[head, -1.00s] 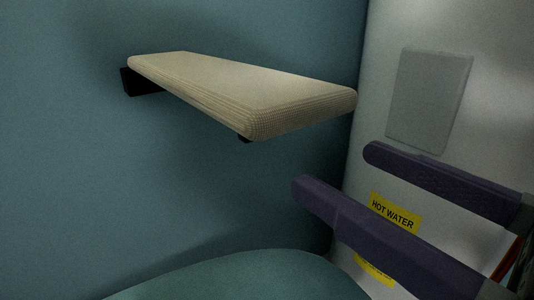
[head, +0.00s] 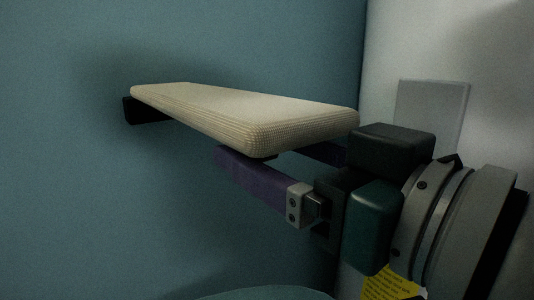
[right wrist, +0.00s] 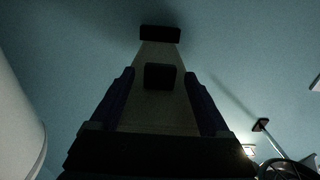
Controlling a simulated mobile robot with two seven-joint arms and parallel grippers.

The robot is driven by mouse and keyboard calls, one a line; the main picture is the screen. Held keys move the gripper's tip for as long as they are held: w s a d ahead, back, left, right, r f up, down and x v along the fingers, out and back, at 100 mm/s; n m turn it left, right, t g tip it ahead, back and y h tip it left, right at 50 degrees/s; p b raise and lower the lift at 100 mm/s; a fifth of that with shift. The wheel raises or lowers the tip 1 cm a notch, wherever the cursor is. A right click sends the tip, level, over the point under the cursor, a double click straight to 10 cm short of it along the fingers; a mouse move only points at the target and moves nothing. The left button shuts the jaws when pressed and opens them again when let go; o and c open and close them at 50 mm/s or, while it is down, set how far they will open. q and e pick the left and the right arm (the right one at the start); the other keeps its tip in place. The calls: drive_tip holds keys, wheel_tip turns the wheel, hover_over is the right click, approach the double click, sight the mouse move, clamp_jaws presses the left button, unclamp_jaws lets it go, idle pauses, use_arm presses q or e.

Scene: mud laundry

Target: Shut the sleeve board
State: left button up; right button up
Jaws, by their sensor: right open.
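The sleeve board (head: 245,115) is a padded beige board sticking out level from the blue wall, with a dark bracket (head: 146,110) at its wall end. My right gripper (head: 258,158) is open just below the board, with one purple finger toward the near edge and the other mostly hidden behind the board. In the right wrist view the board's underside (right wrist: 160,108) appears between the fingers (right wrist: 159,76), with a black block (right wrist: 159,77) under it. I cannot tell whether a finger touches the board. My left gripper is not in view.
A rounded teal surface (head: 265,293) shows at the bottom. The wall left of and below the board is clear.

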drive_tip(key=shift+c, duration=0.2)
clamp_jaws()
idle(0.3)
idle(0.8)
